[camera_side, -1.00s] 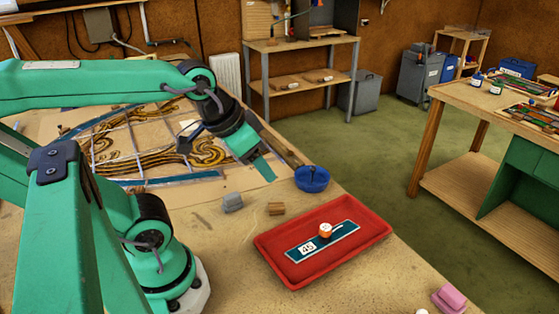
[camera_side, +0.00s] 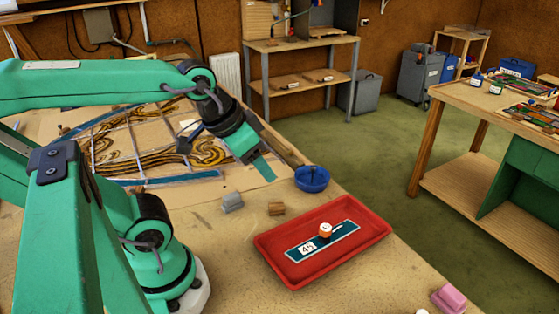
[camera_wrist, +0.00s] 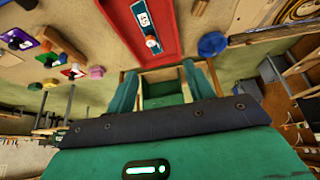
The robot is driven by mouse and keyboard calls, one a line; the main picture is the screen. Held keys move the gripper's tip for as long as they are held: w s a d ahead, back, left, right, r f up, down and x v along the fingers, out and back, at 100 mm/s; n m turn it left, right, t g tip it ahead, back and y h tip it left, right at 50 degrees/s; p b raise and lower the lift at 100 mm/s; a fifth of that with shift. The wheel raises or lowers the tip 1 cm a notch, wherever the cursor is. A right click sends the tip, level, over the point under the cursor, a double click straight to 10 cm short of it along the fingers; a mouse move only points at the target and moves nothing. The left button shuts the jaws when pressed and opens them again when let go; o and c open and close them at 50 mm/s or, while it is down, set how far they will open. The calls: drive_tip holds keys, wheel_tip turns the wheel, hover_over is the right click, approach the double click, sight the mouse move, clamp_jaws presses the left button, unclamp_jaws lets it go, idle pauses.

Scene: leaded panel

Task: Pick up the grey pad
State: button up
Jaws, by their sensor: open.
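The grey pad (camera_side: 232,202) looks like a small grey block. It lies on the tan work table in the side view, left of a small brown block (camera_side: 277,208). I cannot make the pad out in the wrist view. My gripper (camera_side: 264,168) is above the table at the panel's right end, beyond the pad and apart from it. In the wrist view my gripper (camera_wrist: 163,85) has its green fingers spread, with nothing between them.
A red tray (camera_side: 373,237) holds a dark strip labelled 45 and a round orange-and-white item. A blue bowl (camera_side: 312,181) stands behind it. The leaded panel (camera_side: 150,150) lies at the back left. A pink block (camera_side: 449,298) is near the front right. Bare table surrounds the pad.

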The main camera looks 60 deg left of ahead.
drive_tip(key=shift+w+a, duration=0.1)
idle(0.3)
drive_tip(key=n+g, duration=0.1)
drive_tip(key=g, duration=0.5)
hover_over(231, 196)
wheel_tip(231, 196, down, 16)
drive_tip(key=shift+w+a+f, duration=0.1)
drive_tip(key=shift+w+f, duration=0.05)
drive_tip(key=shift+f, duration=0.1)
drive_tip(key=shift+f, duration=1.3)
drive_tip(key=shift+f, duration=2.6)
